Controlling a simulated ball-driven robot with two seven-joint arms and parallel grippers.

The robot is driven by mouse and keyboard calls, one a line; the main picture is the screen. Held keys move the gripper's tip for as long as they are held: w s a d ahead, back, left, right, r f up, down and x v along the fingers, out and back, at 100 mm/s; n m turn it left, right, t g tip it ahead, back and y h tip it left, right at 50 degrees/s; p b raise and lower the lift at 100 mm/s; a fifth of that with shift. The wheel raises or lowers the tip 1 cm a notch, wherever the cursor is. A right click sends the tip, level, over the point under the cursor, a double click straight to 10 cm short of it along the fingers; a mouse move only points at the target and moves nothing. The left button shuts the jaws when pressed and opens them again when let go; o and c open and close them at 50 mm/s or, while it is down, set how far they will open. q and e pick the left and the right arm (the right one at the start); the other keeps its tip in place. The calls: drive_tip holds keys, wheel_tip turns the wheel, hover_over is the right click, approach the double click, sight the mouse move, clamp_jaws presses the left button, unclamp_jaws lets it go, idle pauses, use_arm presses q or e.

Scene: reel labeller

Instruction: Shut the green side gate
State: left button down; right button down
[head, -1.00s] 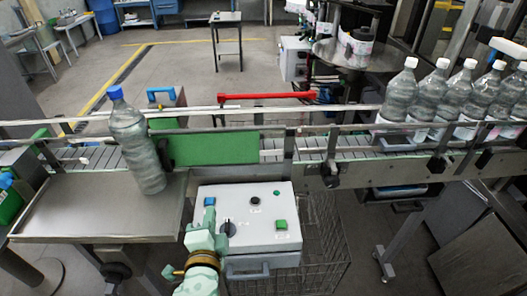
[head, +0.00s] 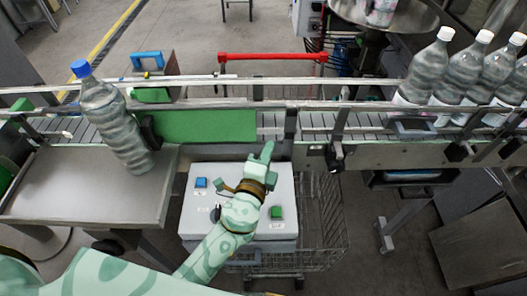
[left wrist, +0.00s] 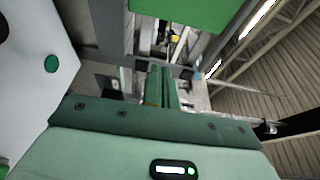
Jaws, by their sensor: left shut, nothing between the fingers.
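The green side gate (head: 195,126) is a flat green panel along the near side of the conveyor. Its left end, with a dark knob, is beside a blue-capped bottle (head: 112,120). A green panel also shows at the top of the left wrist view (left wrist: 195,12). My left gripper (head: 266,150) is shut and empty, above the back of the control box and just right of the panel's right end, apart from it. Its closed fingers (left wrist: 160,85) show in the left wrist view. My right gripper is not in view.
The conveyor (head: 375,121) runs across the view, with several white-capped bottles (head: 425,66) at right. The bottle at left leans over the metal side table (head: 85,190). Below my left gripper is a white control box (head: 195,215) with blue and green buttons. A red bar (head: 272,57) crosses behind.

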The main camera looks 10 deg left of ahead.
sight(207, 130)
use_arm(q)
drive_tip(key=w, duration=0.6)
drive_tip(key=a, duration=0.1)
drive_tip(key=s+a+p, duration=0.1)
drive_tip(key=a, duration=0.1)
drive_tip(key=shift+a, duration=0.25)
drive_tip(key=shift+w+f, duration=0.1)
drive_tip(key=s+a, duration=0.1)
drive_tip(key=a, duration=0.3)
drive_tip(key=s+a+b, duration=0.1)
drive_tip(key=a, duration=0.4)
drive_tip(key=s+a+b, duration=0.1)
drive_tip(key=a, duration=0.3)
drive_tip(key=shift+s+a+f, duration=0.15)
drive_tip(key=shift+s, duration=0.15)
drive_tip(key=shift+s+a+r, duration=0.1)
drive_tip(key=shift+a+r, duration=0.1)
drive_tip(key=shift+a, duration=0.25)
